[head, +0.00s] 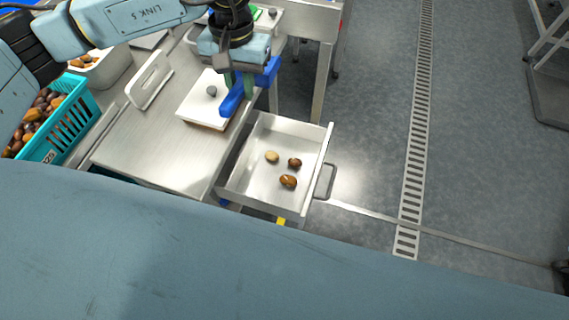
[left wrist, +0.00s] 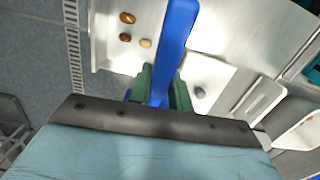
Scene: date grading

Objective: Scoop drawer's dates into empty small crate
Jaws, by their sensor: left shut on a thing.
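The open metal drawer (head: 238,185) holds three dates: one pale date (head: 272,157), one dark brown date (head: 295,163) and one reddish-brown date (head: 288,181). They also show in the left wrist view, with the pale date (left wrist: 146,43) nearest the tool. My left gripper (head: 238,82) has its green fingers shut on a blue scoop (head: 232,103). The scoop is beside the drawer's back left corner, above the scene and apart from the dates. In the left wrist view the scoop (left wrist: 176,40) extends away from the fingers. I cannot make out an empty small crate. My right gripper is out of view.
A white slab (head: 192,112) with a grey lump (head: 211,90) lies on the metal table (head: 150,150). A teal crate (head: 75,118) and a white crate (head: 108,68) hold dates. Floor right of the drawer is clear.

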